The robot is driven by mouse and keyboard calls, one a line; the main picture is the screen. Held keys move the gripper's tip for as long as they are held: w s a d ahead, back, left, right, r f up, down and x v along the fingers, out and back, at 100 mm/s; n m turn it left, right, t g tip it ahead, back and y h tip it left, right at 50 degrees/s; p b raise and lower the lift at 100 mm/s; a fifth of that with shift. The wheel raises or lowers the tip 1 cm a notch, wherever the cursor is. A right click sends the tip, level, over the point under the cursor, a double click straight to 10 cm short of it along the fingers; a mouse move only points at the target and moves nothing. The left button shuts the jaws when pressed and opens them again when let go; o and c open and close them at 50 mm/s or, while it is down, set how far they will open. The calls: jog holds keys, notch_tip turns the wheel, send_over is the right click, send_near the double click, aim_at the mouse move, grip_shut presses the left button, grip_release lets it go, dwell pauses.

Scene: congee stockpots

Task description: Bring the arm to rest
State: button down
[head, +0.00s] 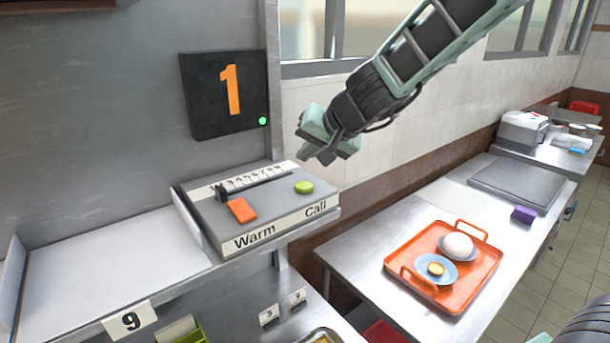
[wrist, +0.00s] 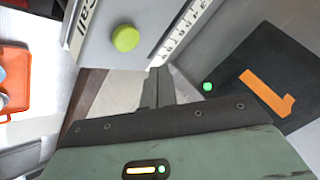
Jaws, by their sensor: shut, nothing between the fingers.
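My gripper (head: 311,151) is in the air at the upper middle of the head view, close to the right end of the control box (head: 210,215). It is shut and empty. In the wrist view my gripper (wrist: 157,85) points at the gap between the box and the wall. The box has an orange button by "Warm" (head: 242,210), a green button by "Call" (head: 304,187) and a slider on a numbered scale. The green button also shows in the wrist view (wrist: 125,38). My gripper appears apart from the buttons.
A black display (head: 205,95) on the wall shows an orange 1 and a green light. An orange tray (head: 470,290) with a bun and a small plate stands on the steel counter (head: 350,250). A purple block (head: 523,214) lies farther back. A shelf marked 9 (head: 130,320) is at lower left.

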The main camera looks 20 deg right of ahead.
jog(key=shift+r+p, duration=0.3)
jog(key=shift+r, duration=0.35)
jog(key=s+a+f+n+g+y+b, duration=0.1)
jog(key=s+a+f+n+g+b, duration=0.2)
jog(key=s+a+f, duration=0.45)
jog(key=s+a+f+n+g+b, duration=0.2)
jog(key=s+a+f+n+b, duration=0.15)
jog(key=s, duration=0.65)
jog(key=s+d+f+n+g+h+b, duration=0.1)
jog(key=s+d+f+n+h+b, duration=0.1)
jog(key=s+f, duration=0.2)
jog(key=s+d+f+n+g+h+b, duration=0.2)
jog(key=s+f, duration=0.3)
jog(key=s, duration=0.6)
jog(key=shift+d+n+b, duration=0.15)
jog(key=shift+n+b, duration=0.15)
jog(key=shift+n, duration=0.45)
